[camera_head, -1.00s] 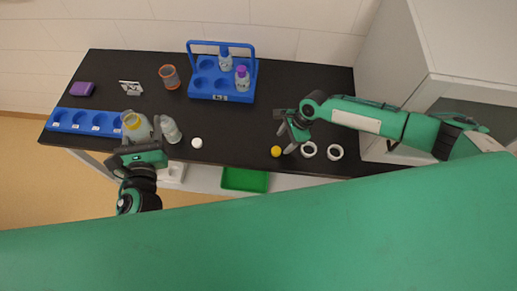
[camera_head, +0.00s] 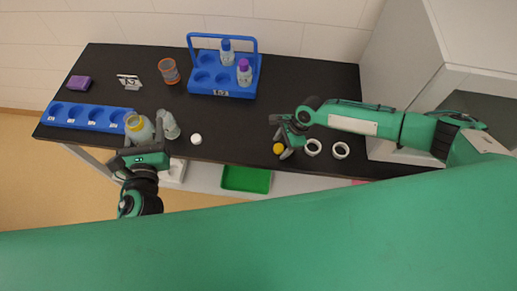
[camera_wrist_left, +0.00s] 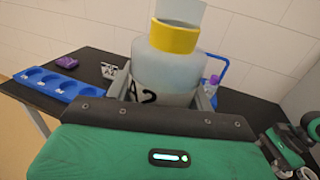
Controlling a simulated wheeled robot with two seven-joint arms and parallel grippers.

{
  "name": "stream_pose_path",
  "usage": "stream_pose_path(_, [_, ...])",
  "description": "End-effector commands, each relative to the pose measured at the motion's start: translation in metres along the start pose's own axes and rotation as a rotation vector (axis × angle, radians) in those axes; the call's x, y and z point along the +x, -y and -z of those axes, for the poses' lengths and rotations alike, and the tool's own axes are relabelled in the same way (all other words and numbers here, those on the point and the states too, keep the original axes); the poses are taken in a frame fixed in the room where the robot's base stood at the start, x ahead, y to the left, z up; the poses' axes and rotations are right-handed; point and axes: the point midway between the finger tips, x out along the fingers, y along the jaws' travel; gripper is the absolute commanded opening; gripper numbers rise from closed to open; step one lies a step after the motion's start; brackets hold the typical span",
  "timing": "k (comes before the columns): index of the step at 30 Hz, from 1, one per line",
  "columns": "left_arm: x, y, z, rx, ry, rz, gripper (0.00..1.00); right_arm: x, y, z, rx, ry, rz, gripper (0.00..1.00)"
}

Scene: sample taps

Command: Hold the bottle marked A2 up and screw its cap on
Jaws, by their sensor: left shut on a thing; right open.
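The bottle marked A2 (camera_head: 137,130) is a translucent bottle with a yellow collar, near the table's front left. My left gripper (camera_head: 145,142) is shut on it. In the left wrist view the bottle (camera_wrist_left: 165,70) stands roughly upright between the fingers, its A2 marking partly hidden by the gripper. Its clear neck shows above the collar with no cap visible, and its top is cut off. A yellow cap (camera_head: 279,148) lies at the table's front. My right gripper (camera_head: 281,138) is open right beside the cap; I cannot tell whether its fingers straddle it.
A second clear bottle (camera_head: 169,124) and a white cap (camera_head: 196,139) are right of the held bottle. Two white rings (camera_head: 313,147) lie right of my right gripper.

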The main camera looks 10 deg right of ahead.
Motion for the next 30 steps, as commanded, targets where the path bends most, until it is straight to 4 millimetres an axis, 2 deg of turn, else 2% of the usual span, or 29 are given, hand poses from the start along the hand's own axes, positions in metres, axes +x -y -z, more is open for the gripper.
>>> stream_pose_path(12, [0.0001, 0.0, 0.0009, 0.0, 0.001, 0.0, 0.23, 0.0012, 0.0002, -0.0007, 0.0, 0.001, 0.001, 0.59])
stream_pose_path(14, [0.0001, 0.0, 0.0009, 0.0, 0.001, 0.0, 0.23, 0.0012, 0.0003, -0.0006, 0.0, 0.001, 0.001, 0.49])
stream_pose_path(19, [0.0001, 0.0, 0.001, 0.0, 0.001, 0.0, 0.23, 0.0012, 0.0002, -0.0006, 0.0, 0.001, 0.001, 0.16])
stream_pose_path(20, [0.0001, 0.0, 0.001, 0.0, 0.001, 0.0, 0.23, 0.0012, 0.0003, -0.0006, 0.0, 0.001, 0.001, 0.12])
stream_pose_path(30, [0.0001, 0.0, -0.001, 0.0, 0.001, 0.0, 0.23, -0.0008, 0.0004, -0.0009, 0.0, 0.0, 0.001, 0.12])
